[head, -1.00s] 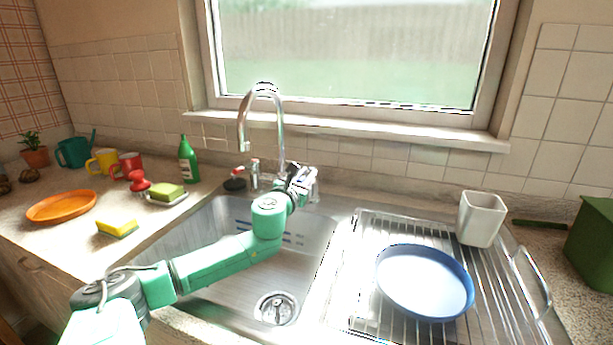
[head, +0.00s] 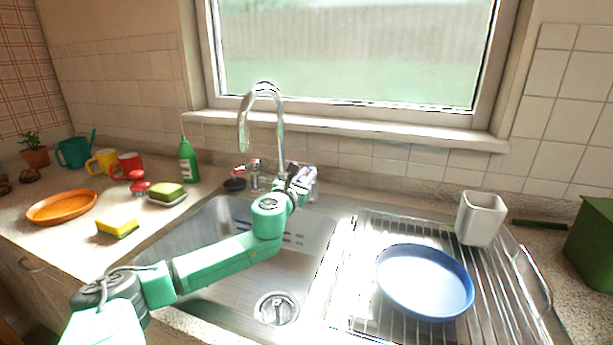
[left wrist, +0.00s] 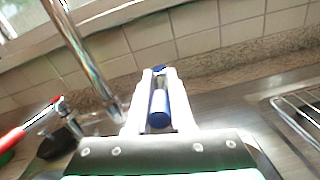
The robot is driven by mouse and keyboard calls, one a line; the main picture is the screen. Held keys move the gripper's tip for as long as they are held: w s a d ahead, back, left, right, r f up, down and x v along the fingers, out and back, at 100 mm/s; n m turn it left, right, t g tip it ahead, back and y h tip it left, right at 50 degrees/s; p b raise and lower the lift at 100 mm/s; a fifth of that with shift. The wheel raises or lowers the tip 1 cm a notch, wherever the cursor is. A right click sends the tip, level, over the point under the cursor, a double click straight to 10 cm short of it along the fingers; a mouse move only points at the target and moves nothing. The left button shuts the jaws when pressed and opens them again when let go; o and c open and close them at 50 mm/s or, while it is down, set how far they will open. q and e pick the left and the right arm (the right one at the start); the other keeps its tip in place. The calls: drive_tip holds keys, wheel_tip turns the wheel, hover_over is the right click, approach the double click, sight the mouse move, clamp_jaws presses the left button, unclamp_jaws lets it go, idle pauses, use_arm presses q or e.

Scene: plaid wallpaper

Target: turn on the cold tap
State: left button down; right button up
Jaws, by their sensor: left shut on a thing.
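The cold tap's blue handle (left wrist: 159,108) shows in the left wrist view between the two pale fingers of my left gripper (left wrist: 158,85). The fingers are shut on it. In the head view my left gripper (head: 303,180) is at the back rim of the sink, right of the spout's base, and it mostly hides the cold tap. The chrome spout (head: 281,130) arches up beside it. The hot tap with a red handle (left wrist: 30,122) stands left of the spout. I see no water at the spout. My right gripper is out of view.
My left arm crosses the steel sink (head: 215,300). A drying rack (head: 365,318) with a blue plate (head: 425,282) and a white cup (head: 481,218) stands at the right. A green bottle (head: 188,160) and sponges are on the left counter.

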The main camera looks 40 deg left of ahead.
use_arm(q)
drive_tip(key=n+y+p, duration=0.1)
drive_tip(key=n+g+y+p, duration=0.1)
drive_tip(key=p, duration=0.1)
drive_tip(key=d+n+g+y+p, duration=0.1)
drive_tip(key=y+p, duration=0.1)
drive_tip(key=shift+w, duration=0.3)
drive_tip(key=c, duration=0.8)
unclamp_jaws()
drive_tip(key=shift+d, duration=0.1)
drive_tip(key=v, duration=1.4)
drive_tip(key=shift+s+d, duration=0.1)
drive_tip(key=shift+s, duration=0.2)
